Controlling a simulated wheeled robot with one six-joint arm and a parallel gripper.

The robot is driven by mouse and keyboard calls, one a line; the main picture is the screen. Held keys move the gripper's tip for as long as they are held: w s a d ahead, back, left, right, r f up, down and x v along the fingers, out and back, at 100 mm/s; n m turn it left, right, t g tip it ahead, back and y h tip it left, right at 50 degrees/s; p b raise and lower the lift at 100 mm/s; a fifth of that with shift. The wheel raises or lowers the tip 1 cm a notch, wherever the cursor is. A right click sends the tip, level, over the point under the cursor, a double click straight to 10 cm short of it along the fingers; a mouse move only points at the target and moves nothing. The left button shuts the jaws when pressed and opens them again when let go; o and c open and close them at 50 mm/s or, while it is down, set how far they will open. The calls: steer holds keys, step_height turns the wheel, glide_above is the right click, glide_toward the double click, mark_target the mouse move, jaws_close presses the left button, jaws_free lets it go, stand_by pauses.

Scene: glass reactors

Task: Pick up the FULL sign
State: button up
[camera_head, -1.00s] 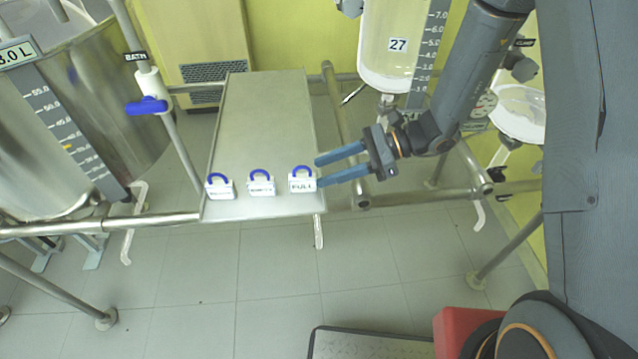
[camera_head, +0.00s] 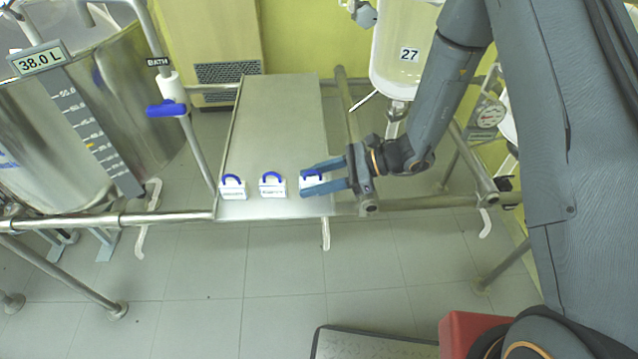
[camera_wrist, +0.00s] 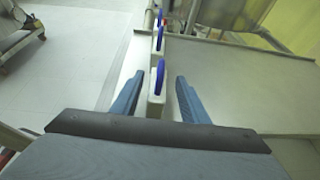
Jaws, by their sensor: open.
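The FULL sign (camera_head: 312,175) is the rightmost of three small white signs with blue handles on the metal tray table (camera_head: 278,110). Its lettering is now mostly hidden behind my fingers in the head view. My gripper (camera_head: 309,178) is open, with its two blue fingers reaching left around the sign. In the wrist view the nearest sign (camera_wrist: 156,92), with a blue handle on top, stands between the open fingertips (camera_wrist: 157,93). A small gap shows on each side of it, and I see no contact.
The middle sign (camera_head: 272,185) and the left sign (camera_head: 233,188) stand in line beyond my fingertips. A rail (camera_head: 110,219) runs along the front. A glass vessel marked 27 (camera_head: 405,60) hangs behind right. The back of the tray is clear.

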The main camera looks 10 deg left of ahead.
jaws_close()
